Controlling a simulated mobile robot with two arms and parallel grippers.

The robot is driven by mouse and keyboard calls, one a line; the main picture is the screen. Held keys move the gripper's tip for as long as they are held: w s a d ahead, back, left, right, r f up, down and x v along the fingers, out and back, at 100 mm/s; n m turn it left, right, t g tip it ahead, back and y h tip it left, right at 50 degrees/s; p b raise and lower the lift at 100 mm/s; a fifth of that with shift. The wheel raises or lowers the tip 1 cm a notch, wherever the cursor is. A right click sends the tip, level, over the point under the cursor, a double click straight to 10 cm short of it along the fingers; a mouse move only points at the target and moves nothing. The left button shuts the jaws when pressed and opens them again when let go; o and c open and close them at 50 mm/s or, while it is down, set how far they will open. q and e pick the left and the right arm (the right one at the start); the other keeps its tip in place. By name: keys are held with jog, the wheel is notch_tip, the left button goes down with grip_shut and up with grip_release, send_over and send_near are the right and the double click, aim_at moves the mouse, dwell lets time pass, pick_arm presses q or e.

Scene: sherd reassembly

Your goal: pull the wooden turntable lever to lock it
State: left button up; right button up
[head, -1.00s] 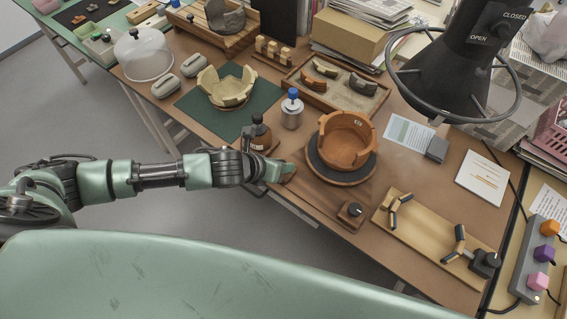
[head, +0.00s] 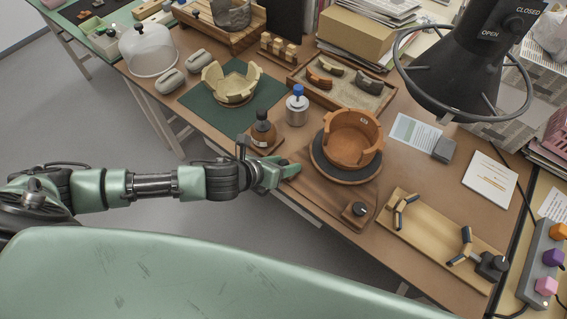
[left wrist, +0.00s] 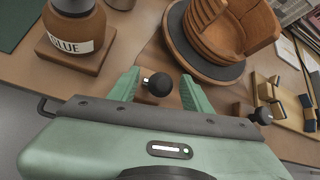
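The turntable (head: 318,166) is a dark round disc on a wooden base near the table's front edge. An orange-brown, partly rebuilt clay pot (head: 353,138) stands on it, and both show in the left wrist view. My left gripper (head: 288,171) is at the left end of the wooden base. In the left wrist view my left gripper (left wrist: 161,80) is open, with one finger on each side of a black round knob (left wrist: 158,85) on a short pale stem, which looks like the lever's end. A gap shows beside the knob. The rest of the lever is hidden. My right gripper is not in view.
A brown glue bottle (head: 263,132) on a wooden block stands close to my left gripper. A silver jar with a blue top (head: 297,105) is behind it. A second dark knob (head: 360,209) sits on the base's front corner, beside a wooden board (head: 425,225).

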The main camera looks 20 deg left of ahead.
pick_arm(q)
jog(key=v, duration=0.7)
jog(key=shift+s+a+r, duration=0.15)
jog(key=shift+s+r, duration=0.1)
jog(key=shift+s, duration=0.05)
dwell(0.4)
